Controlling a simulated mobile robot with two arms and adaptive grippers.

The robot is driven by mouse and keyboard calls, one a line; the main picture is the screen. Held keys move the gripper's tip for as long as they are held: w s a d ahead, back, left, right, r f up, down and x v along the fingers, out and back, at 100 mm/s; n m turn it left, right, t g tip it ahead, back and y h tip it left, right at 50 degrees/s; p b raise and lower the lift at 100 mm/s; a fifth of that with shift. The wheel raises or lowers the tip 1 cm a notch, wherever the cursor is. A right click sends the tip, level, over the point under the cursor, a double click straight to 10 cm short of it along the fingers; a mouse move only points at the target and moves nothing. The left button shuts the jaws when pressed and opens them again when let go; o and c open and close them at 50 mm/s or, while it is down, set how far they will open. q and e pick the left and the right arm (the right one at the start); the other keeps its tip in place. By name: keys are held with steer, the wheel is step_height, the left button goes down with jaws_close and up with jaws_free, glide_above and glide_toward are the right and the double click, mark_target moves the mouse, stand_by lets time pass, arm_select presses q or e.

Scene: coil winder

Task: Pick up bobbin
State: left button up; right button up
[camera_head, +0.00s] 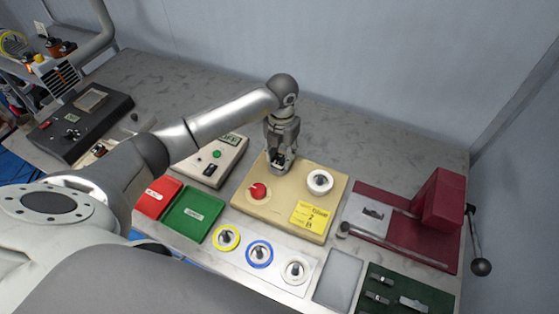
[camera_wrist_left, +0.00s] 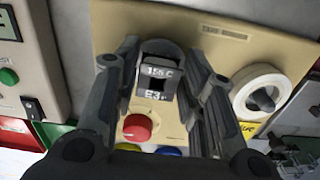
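The bobbin is likely the small dark grey block marked "155 C" in the left wrist view (camera_wrist_left: 158,80). It is upright on the cream fixture board (camera_head: 240,194) near its back-left part. In the head view it is a small dark shape between the fingertips. My left gripper (camera_head: 280,160) points down over it. In the left wrist view the fingers (camera_wrist_left: 162,60) stand on either side of it, apart, with narrow gaps that suggest they are not closed on it. Contact is hard to judge. My right gripper is not in view.
The board also carries a red knob (camera_head: 258,190), a white ring-shaped part (camera_head: 319,182) and a yellow label (camera_head: 311,216). A control box (camera_head: 214,160) stands to the left. Red (camera_head: 157,196) and green (camera_head: 194,213) trays lie front-left; a dark red device (camera_head: 440,200) stands right.

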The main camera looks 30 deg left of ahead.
arm_select(q)
steer(key=c, duration=0.6)
steer(key=shift+o, duration=0.2)
steer(key=shift+r, duration=0.15)
steer(key=shift+w+r+b, duration=0.1)
steer(key=shift+r+b, duration=0.95)
steer(key=shift+r, duration=0.2)
steer(key=s+d+r+b, duration=0.2)
steer(key=s+d+r, duration=0.4)
steer(key=s+r, duration=0.4)
steer(key=shift+s+d+r, duration=0.15)
steer(key=shift+s, duration=1.2)
